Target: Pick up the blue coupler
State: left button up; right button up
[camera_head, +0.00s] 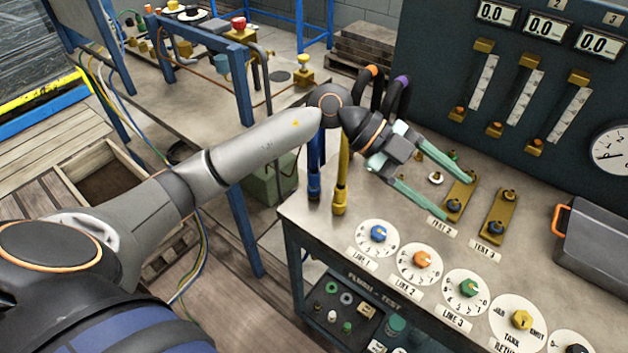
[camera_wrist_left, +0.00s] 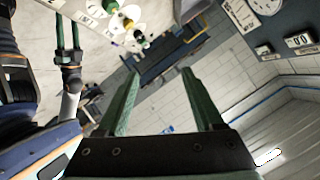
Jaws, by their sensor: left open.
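The blue coupler (camera_head: 314,182) is an upright blue cylinder at the back left edge of the grey bench, beside a similar yellow one (camera_head: 340,200). My left gripper (camera_head: 458,198) is open and empty. Its teal fingers are to the right of the blue coupler, over the brass test plates. My left wrist partly covers the area just above the couplers. The left gripper's open fingers also show in the left wrist view (camera_wrist_left: 163,85), with no coupler between them. My right gripper (camera_wrist_left: 68,35) shows small at upper left there, its fingers apart.
The bench top (camera_head: 325,222) carries a row of dials and brass test plates (camera_head: 497,222). A dark gauge panel (camera_head: 430,60) rises behind it. A grey box (camera_head: 592,240) with an orange handle stands at right. A second bench (camera_head: 200,95) stands at back left.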

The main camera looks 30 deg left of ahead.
pick_arm(q)
jog(key=w+a+f+n+y, duration=0.1)
jog(key=a+f+y, duration=0.15)
jog(key=a, duration=0.25)
jog(key=w+a+f+n+y, duration=0.1)
jog(key=a+y, duration=0.3)
jog(key=a, duration=0.1)
jog(key=n+g+y, duration=0.2)
jog(key=n+y, duration=0.4)
jog(key=y, duration=0.1)
send_near(315, 167)
jog(key=shift+s+a+f+h, duration=0.2)
jog(key=shift+a+f+h, duration=0.1)
jog(key=shift+a, duration=0.35)
notch_tip(315, 167, down, 6)
jog(key=shift+f+b, duration=0.1)
jog(key=shift+b, duration=0.4)
jog(key=shift+d+f+p, duration=0.2)
jog(key=shift+f, duration=1.25)
jog(key=shift+d+f+p, duration=0.15)
jog(key=shift+d+f, duration=0.05)
jog(key=shift+f, duration=1.25)
grip_shut()
